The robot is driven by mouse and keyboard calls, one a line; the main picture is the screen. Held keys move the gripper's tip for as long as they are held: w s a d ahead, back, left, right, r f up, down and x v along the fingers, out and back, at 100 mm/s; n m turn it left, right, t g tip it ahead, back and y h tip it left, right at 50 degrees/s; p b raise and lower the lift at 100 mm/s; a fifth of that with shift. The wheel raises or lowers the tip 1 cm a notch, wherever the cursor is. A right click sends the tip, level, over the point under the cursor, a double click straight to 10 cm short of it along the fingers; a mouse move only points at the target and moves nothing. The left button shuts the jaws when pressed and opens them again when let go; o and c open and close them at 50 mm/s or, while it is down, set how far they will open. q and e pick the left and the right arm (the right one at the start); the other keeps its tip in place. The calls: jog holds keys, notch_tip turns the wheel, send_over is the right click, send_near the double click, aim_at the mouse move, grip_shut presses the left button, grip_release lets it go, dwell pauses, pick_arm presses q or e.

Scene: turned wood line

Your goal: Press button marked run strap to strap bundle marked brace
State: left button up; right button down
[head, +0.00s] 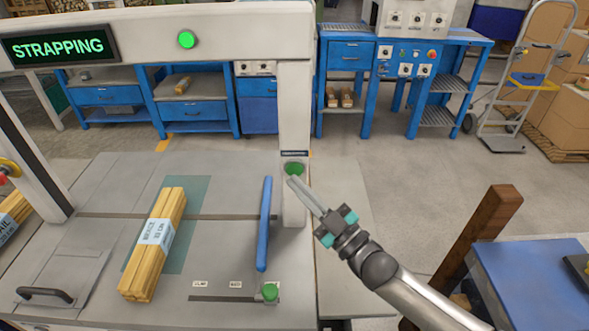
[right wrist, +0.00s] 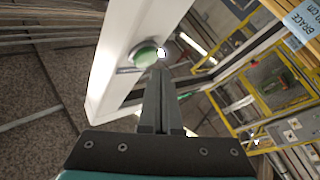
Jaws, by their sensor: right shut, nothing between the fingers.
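The brace bundle (head: 145,275), pale wooden sticks with a light blue label, lies on the strapping machine's grey table over a teal patch. Its label also shows in the right wrist view (right wrist: 305,20). A round green button (head: 294,168) sits on the machine's right post under a dark label too small to read; it also shows in the right wrist view (right wrist: 148,54). My right gripper (head: 292,182) is shut and empty, its fingertips at the button's lower edge; I cannot tell if they touch. The display (head: 58,46) reads STRAPPING. My left gripper is out of view.
A green lamp (head: 186,40) glows on the machine's top beam. A blue bar (head: 265,225) stands right of the bundle, and a green knob (head: 270,291) sits by a slot in front. Another labelled bundle (head: 12,212) lies at the left edge. A brown wooden post (head: 482,250) rises at right.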

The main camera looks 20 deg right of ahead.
jog(key=s+p, duration=0.1)
jog(key=s, duration=0.1)
jog(key=s+a+p, duration=0.1)
jog(key=s, duration=0.1)
jog(key=shift+s+a+p, duration=0.15)
jog(key=shift+s+p, duration=0.15)
jog(key=shift+s, duration=0.1)
dwell(0.4)
